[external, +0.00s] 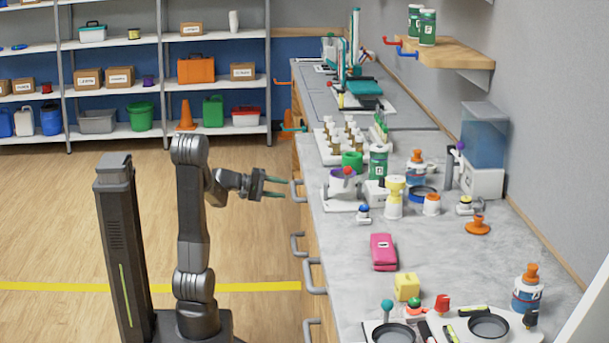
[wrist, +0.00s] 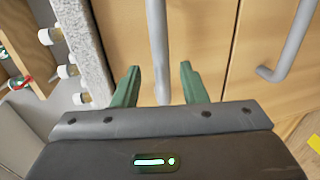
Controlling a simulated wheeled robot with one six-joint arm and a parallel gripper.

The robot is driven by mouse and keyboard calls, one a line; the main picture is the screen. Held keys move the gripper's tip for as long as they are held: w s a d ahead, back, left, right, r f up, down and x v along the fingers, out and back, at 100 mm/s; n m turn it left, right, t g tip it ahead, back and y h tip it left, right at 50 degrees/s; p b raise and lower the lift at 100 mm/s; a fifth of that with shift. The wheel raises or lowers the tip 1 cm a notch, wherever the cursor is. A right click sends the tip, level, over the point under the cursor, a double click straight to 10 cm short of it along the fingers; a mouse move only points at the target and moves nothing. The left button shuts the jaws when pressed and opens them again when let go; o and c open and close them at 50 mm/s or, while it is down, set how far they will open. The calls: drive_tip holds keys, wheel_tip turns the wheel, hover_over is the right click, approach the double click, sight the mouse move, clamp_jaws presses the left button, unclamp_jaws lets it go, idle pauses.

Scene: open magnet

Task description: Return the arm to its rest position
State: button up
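My arm stands on my base to the left of the bench in the external view, its links raised and its forearm reaching right. My gripper (external: 275,187) is just off the bench's front, near a grey drawer handle (external: 297,190). In the wrist view my gripper (wrist: 158,88) has its two green fingers apart, with nothing held between them. A grey handle bar (wrist: 158,45) on a wooden front shows beyond and between the fingers. I cannot tell whether the fingers touch the handle.
The grey bench top (external: 345,240) carries bottles, a pink pouch (external: 383,252) and a yellow block (external: 406,287). More handles stick out along the bench front, such as a lower one (external: 314,277). Shelves (external: 150,45) stand at the back. The floor (external: 60,230) left of my base is clear.

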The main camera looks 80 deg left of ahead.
sight(295, 191)
drive_tip(key=w, duration=0.3)
drive_tip(key=w+f+b, duration=0.1)
drive_tip(key=w, duration=0.1)
drive_tip(key=shift+w+f, duration=0.2)
drive_tip(key=shift+w, duration=0.2)
drive_tip(key=s+p, duration=0.5)
drive_tip(key=s, duration=2.5)
drive_tip(key=shift+r, duration=0.1)
drive_tip(key=shift+w, duration=0.15)
drive_tip(key=w, duration=1.3)
drive_tip(key=shift+w+b, duration=0.4)
drive_tip(key=shift+b, duration=0.05)
drive_tip(key=shift+s, duration=0.1)
